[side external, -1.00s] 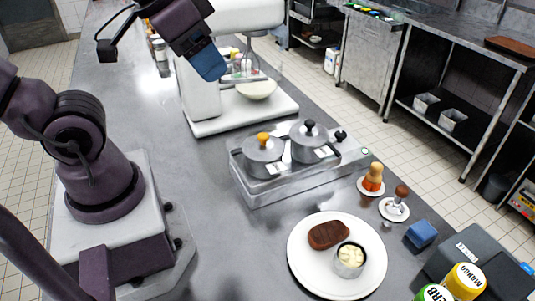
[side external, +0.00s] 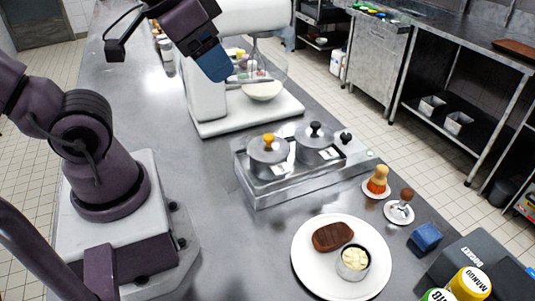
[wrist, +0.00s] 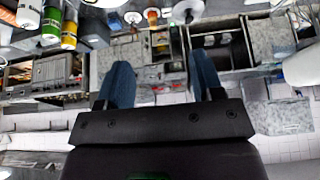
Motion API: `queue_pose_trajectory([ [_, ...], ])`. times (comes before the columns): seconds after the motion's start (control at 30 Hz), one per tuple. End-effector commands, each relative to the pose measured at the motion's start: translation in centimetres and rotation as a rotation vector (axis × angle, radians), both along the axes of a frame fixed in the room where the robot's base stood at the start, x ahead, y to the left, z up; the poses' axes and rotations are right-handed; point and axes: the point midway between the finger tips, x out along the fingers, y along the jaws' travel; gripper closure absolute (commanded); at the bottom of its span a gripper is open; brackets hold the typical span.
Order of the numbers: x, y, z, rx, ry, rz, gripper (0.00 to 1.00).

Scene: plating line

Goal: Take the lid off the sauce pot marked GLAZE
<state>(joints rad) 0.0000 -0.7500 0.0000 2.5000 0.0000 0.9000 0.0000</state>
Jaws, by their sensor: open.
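Two grey metal sauce pots stand side by side in a steel holder (side external: 285,193) in the side external view. The left pot (side external: 263,173) wears a grey lid (side external: 262,152) with an orange knob. The right pot (side external: 309,156) wears a grey lid (side external: 313,138) with a black knob. Each pot has a small pale label, too small to read, so I cannot tell which is marked GLAZE. My gripper (side external: 217,66) is up in the air, left of and above the pots, apart from both. Its blue fingers are spread with nothing between them in the wrist view (wrist: 162,85).
A white stand mixer (side external: 205,95) with a bowl (side external: 262,91) stands behind the pots. A white plate (side external: 307,271) with a brown piece and a small cup lies in front. Brushes on small dishes, a blue block (side external: 425,237) and bottles stand at the right. The counter left of the holder is clear.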

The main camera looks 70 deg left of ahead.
Motion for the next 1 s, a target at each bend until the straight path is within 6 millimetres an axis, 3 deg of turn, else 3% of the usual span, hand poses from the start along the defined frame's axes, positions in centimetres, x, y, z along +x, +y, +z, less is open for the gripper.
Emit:
queue_pose_trajectory([
  [0.03,0.0,0.0,0.0,0.0,0.0,0.0,0.34],
  [0.13,0.0,0.0,0.0,0.0,0.0,0.0,0.13],
  [0.43,0.1,-0.1,-0.2,0.0,0.01,-0.004,0.13],
  [0.67,2.2,0.1,-2.9,-0.022,0.182,0.011,0.13],
  [0.87,6.4,1.6,-6.4,-0.114,0.367,0.396,0.13],
  [1.0,9.1,3.0,-9.1,-0.157,0.43,0.817,0.13],
])
